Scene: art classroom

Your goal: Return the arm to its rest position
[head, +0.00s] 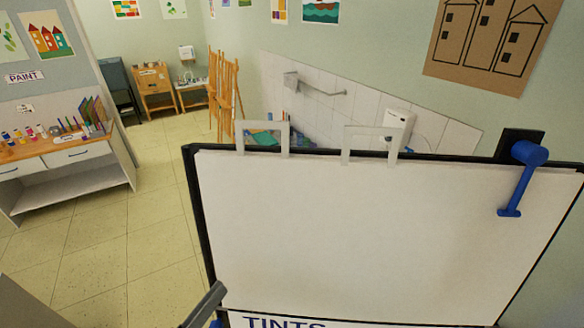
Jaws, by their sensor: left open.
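My left gripper (208,306) shows only in part at the bottom edge, left of centre. A dark grey finger and a bit of blue are visible; the rest of it is cut off by the picture edge. It appears in front of the lower left corner of a large white board (370,235) with a black frame, and I see nothing held in it. I cannot tell whether it touches the board. My right gripper is not in view.
Two pale frame-shaped pieces (371,130) stand along the board's top edge. A blue lever (525,175) is at its upper right corner. A strip reading "TINTS" (290,322) is at its bottom. A paint shelf (75,185) stands left; the tiled floor (130,240) between is clear.

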